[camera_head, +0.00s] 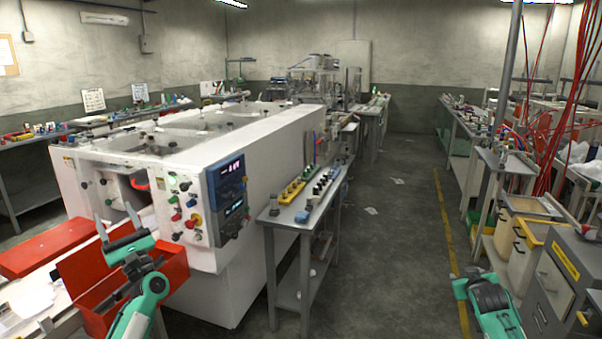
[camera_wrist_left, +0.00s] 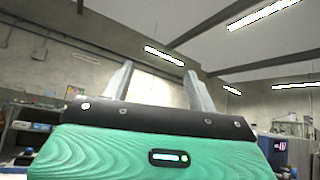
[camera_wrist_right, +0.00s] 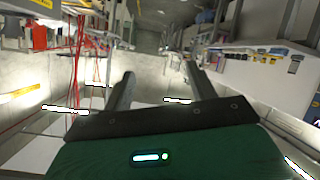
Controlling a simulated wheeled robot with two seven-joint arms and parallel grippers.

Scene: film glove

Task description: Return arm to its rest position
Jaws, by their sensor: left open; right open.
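My left gripper (camera_head: 116,222) is raised in front of the white machine, above and beside an open red box. Its two grey fingers stand apart with nothing between them. In the left wrist view the fingers (camera_wrist_left: 157,88) point up toward the ceiling lights, apart and empty. My right arm shows at the lower right of the head view, over the floor near the grey cabinet; its fingers cannot be made out there. In the right wrist view my right gripper (camera_wrist_right: 158,92) has its fingers apart and empty, and the room appears upside down.
The white machine (camera_head: 262,146) with a dark control panel fills the left. A red box (camera_head: 170,262) stands close to my left gripper. A narrow side table (camera_head: 290,222) holds small parts. A grey cabinet (camera_head: 570,270) stands at right.

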